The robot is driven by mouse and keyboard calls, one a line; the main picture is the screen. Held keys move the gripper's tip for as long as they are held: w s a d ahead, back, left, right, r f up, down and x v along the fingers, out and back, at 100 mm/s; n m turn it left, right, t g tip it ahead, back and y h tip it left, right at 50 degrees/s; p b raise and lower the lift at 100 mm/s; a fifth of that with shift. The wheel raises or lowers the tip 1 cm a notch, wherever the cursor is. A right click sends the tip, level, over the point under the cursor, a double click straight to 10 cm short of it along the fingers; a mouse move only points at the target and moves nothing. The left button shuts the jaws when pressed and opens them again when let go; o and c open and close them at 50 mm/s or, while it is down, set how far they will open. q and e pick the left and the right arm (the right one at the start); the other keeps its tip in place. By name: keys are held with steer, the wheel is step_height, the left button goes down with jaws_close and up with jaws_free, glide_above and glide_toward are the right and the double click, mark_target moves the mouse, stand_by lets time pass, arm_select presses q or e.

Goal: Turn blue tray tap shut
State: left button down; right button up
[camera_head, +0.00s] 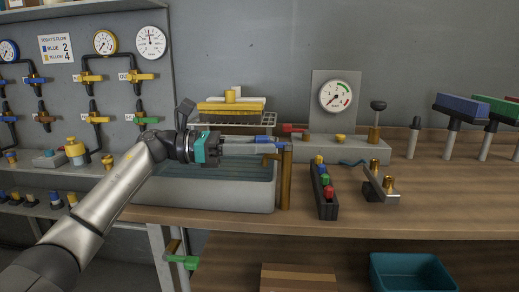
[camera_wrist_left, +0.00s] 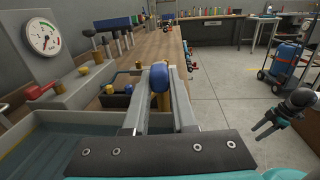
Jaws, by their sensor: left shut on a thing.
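My left gripper (camera_head: 280,150) reaches over a grey tray (camera_head: 215,199) with a blue-green inside. It is shut on a blue tap handle (camera_wrist_left: 159,78), which shows between the two fingers in the left wrist view. The brown tap post (camera_head: 286,182) stands at the tray's right end, with a short spout pointing left over the tray. My right gripper (camera_wrist_left: 257,138) shows in the left wrist view at the right, with its two fingers apart and nothing between them, away from the bench.
A grey block with a dial gauge (camera_head: 335,96) stands behind the tap. A black rack (camera_head: 323,192) of coloured caps and a brass-fitted bracket (camera_head: 380,184) are to the right. A yellow brush (camera_head: 231,106) sits on a wire rack behind the tray. A teal bin (camera_head: 413,272) is below.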

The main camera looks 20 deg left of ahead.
arm_select(q)
steer(key=shift+w+f+m+g+h, duration=0.2)
steer(key=shift+m+g, duration=0.2)
steer(key=shift+g, duration=0.2)
steer(key=shift+w+f+m+g+h, duration=0.1)
steer(key=shift+m+g+h, duration=0.1)
steer(key=shift+m+g, duration=0.3)
steer(key=c, duration=1.1)
jaws_free()
steer(key=shift+d, duration=0.1)
steer(key=o, duration=0.4)
steer(key=shift+r, duration=0.2)
steer(key=shift+a, duration=0.3)
steer(key=shift+p+v, duration=1.3)
steer(key=shift+v, duration=6.1)
arm_select(e)
steer(key=shift+g, duration=0.4)
steer(key=shift+s+f, duration=0.2)
steer(key=shift+f, duration=2.5)
